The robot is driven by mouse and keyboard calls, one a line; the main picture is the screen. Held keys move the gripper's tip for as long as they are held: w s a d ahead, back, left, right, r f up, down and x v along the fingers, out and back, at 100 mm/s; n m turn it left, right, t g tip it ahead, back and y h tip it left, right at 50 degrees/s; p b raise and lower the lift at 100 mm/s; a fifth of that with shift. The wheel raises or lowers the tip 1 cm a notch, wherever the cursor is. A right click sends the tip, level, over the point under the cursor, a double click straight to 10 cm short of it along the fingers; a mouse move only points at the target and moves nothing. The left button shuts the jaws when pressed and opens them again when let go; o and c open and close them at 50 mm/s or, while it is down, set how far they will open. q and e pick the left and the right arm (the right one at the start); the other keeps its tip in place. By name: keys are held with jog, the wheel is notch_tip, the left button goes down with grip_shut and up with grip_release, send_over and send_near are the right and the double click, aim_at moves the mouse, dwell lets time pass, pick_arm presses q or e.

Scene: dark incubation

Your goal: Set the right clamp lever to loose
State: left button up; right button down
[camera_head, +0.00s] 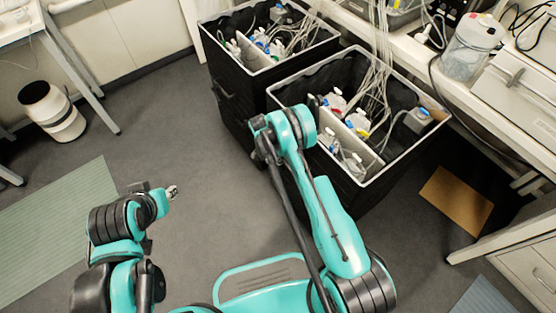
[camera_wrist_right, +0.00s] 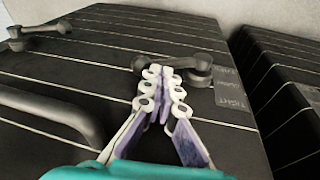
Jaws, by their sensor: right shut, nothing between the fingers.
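The right clamp lever (camera_wrist_right: 198,62), dark with rounded ends, lies roughly level across the black ribbed face in the right wrist view. A "TIGHT" label (camera_wrist_right: 232,98) is just right of its right end. My right gripper (camera_wrist_right: 164,74) is shut and empty, its white-linked fingertips overlapping the lever's middle; I cannot tell whether they touch it. In the head view the right gripper is mostly hidden behind its own arm, beside the black bin. My left gripper (camera_head: 172,191) is low over the floor at left, far from the lever; its opening is too small to judge.
A second dark lever (camera_wrist_right: 38,31) and a black bar handle (camera_wrist_right: 50,112) are on the same face. The near black bin (camera_head: 400,161) holds bottles and tubing; another black bin (camera_head: 226,88) stands behind it. A bench (camera_head: 450,75) runs along the right.

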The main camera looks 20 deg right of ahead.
aim_at(281, 166)
jog(key=shift+s+d+f, duration=0.2)
jog(key=shift+s+f, duration=0.35)
jog(key=shift+f, duration=0.05)
jog(key=shift+s+d+f, duration=0.2)
jog(key=shift+s+f, duration=0.3)
jog(key=shift+f, duration=0.05)
jog(key=v, duration=1.2)
